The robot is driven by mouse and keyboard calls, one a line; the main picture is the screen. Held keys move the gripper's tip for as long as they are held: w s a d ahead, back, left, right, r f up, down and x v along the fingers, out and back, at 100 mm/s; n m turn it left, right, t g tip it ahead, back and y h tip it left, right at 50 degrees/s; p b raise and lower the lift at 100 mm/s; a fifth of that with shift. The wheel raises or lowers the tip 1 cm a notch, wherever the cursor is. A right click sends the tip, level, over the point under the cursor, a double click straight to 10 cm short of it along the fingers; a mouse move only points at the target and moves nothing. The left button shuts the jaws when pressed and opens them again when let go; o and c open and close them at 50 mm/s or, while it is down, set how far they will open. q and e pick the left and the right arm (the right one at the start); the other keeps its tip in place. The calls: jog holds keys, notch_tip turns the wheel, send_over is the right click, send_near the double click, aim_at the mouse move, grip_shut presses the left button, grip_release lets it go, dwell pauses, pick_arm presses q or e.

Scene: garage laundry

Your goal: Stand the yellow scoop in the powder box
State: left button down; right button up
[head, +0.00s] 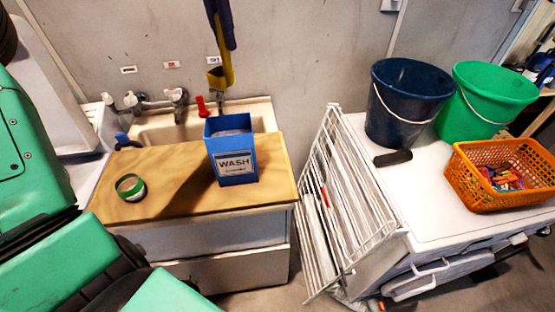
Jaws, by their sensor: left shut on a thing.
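The yellow scoop (218,80) hangs at the top of the head view, with its bowl low and its long handle running up. My left gripper (227,42), dark blue, comes down from the top edge and is shut on the handle. The powder box (236,167) is blue, marked WASH, and stands upright and open on the wooden counter. The scoop shows above the box in the picture and apart from it; the exact depth between them is hard to tell. My right gripper is not in view.
The wooden counter (270,186) also carries a small green tin (131,188) at left. A sink with taps (175,96) lies behind. A white drying rack (335,210) stands right. Beyond it are a navy bucket (405,95), a green bucket (490,95) and an orange basket (500,195).

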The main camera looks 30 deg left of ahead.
aim_at(222, 78)
pick_arm(q)
jog(key=shift+w+d+m, duration=0.1)
jog(key=shift+d+m, duration=0.15)
jog(key=shift+m, duration=0.15)
jog(key=f, duration=0.3)
jog(key=a+f, duration=0.1)
jog(key=f, duration=0.2)
jog(key=s+a+f, duration=0.1)
jog(key=f, duration=0.1)
jog(key=shift+a+f, duration=0.1)
jog(key=shift+f, duration=0.3)
jog(key=f, duration=0.3)
jog(key=f+p, duration=0.1)
jog(key=f, duration=0.7)
jog(key=shift+w+d, duration=0.2)
jog(key=shift+d, duration=0.15)
jog(key=c, duration=0.9)
grip_release()
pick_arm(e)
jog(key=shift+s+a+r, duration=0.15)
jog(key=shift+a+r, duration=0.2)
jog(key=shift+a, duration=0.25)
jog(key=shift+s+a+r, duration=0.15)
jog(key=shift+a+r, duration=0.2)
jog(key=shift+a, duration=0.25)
